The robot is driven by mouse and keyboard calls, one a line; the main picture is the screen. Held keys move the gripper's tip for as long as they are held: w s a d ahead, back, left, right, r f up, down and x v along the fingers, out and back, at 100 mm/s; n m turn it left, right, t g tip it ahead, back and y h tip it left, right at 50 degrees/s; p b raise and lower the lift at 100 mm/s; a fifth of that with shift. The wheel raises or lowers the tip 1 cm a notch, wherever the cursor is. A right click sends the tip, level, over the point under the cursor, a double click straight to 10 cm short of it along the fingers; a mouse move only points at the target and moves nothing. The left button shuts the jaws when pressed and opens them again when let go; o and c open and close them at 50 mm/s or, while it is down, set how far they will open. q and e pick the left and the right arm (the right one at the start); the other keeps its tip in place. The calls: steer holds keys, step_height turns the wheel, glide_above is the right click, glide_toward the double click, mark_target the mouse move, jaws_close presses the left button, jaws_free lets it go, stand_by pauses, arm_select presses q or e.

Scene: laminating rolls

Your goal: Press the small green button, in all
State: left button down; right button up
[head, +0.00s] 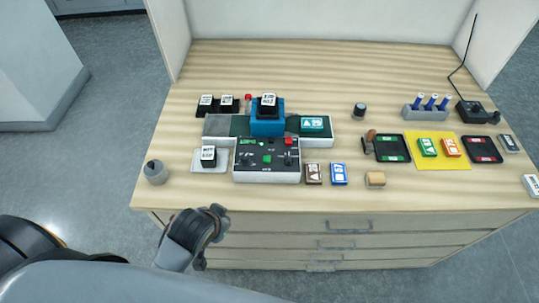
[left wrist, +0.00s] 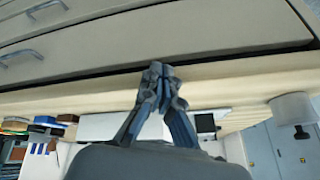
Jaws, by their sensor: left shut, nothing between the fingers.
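A dark control panel (head: 252,172) in a white housing lies on the wooden table, left of its middle. A small green button (head: 267,160) sits near the panel's centre, with a red button (head: 289,141) at its upper right corner. My left gripper (head: 208,228) is in front of the table's front edge, below and left of the panel, apart from it. In the left wrist view the left gripper (left wrist: 160,70) is shut and empty, its fingertips together before the table edge. My right gripper is not in view.
Behind the panel, a blue press (head: 267,122) stands on a dark strip. A white pad (head: 200,166) with a black-and-white block is left of the panel, and a grey knob (head: 155,172) is further left. Brown and blue cards (head: 338,174) lie to its right. Drawers (head: 345,242) are below the tabletop.

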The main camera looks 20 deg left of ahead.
arm_select(q)
steer(key=w+r+m+t, duration=0.5)
steer(key=w+r+t, duration=0.5)
steer(key=w+r, duration=0.8)
steer(key=w+d+r+m+t+h, duration=0.2)
steer(key=d+r+m+t+h, duration=0.35)
steer(key=r, duration=0.55)
steer(key=s+d+r+m+g+h, duration=0.2)
steer(key=d+m+g+h, duration=0.85)
steer(key=m, duration=0.75)
steer(key=a+f+m+g+y, duration=0.6)
steer(key=a+f, duration=0.4)
steer(key=f, duration=0.2)
steer(key=shift+a+m+y+p, duration=0.2)
steer(key=shift+m+y+p, duration=0.35)
steer(key=shift+m, duration=0.6)
steer(key=shift+f, duration=0.15)
